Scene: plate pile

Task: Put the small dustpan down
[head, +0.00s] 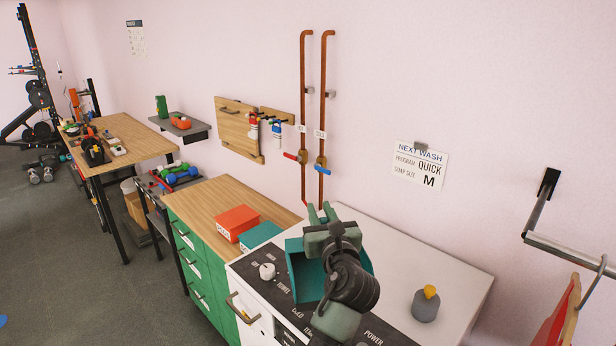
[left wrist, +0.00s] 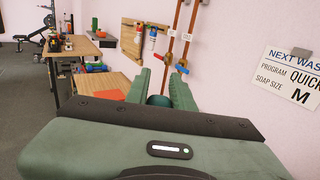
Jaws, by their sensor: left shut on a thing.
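The small dustpan (head: 303,274) is teal and shows in the head view behind my left wrist, above the top of the white washer. My wrist hides its middle. My left gripper (head: 322,213) is shut on it. In the left wrist view a small dark teal part, likely its handle (left wrist: 157,100), sits between the two green fingers of the gripper (left wrist: 162,92). I cannot tell whether the dustpan touches the washer top. My right gripper is not in view.
The white washer top (head: 400,258) has free room right of the gripper. A grey bottle with a yellow cap (head: 426,304) stands at its right. A red box (head: 235,222) and a teal box (head: 261,234) lie left, on the wooden counter (head: 200,196). Copper pipes (head: 304,110) run up the wall.

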